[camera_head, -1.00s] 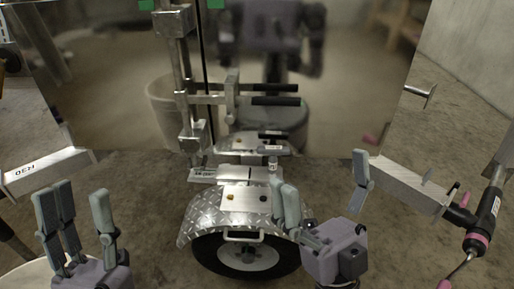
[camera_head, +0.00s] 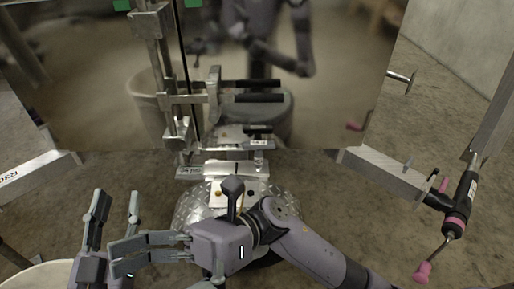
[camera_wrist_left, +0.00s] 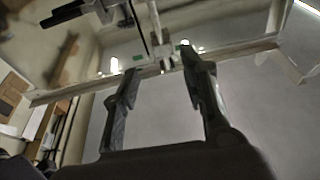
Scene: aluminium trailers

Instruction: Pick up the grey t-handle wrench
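A T-shaped grey metal piece (camera_head: 403,80), which looks like the t-handle wrench, sticks out near the right edge of the shiny panel in the head view. A small upright grey piece (camera_head: 408,161) also stands on the right beam; I cannot tell what it is. My left gripper (camera_head: 115,207) is at the lower left, open and empty, far from both; its spread fingers show in the left wrist view (camera_wrist_left: 160,88). My right gripper (camera_head: 125,250) has its fingers pointing left in front of the fender, empty and seemingly open. It touches neither piece.
A reflective panel (camera_head: 300,110) fills the back and mirrors me. A diamond-plate fender (camera_head: 190,208) lies behind my right arm. A metal beam (camera_head: 375,172) and a black tool with pink parts (camera_head: 463,200) are at right. Bare floor shows between fender and beam.

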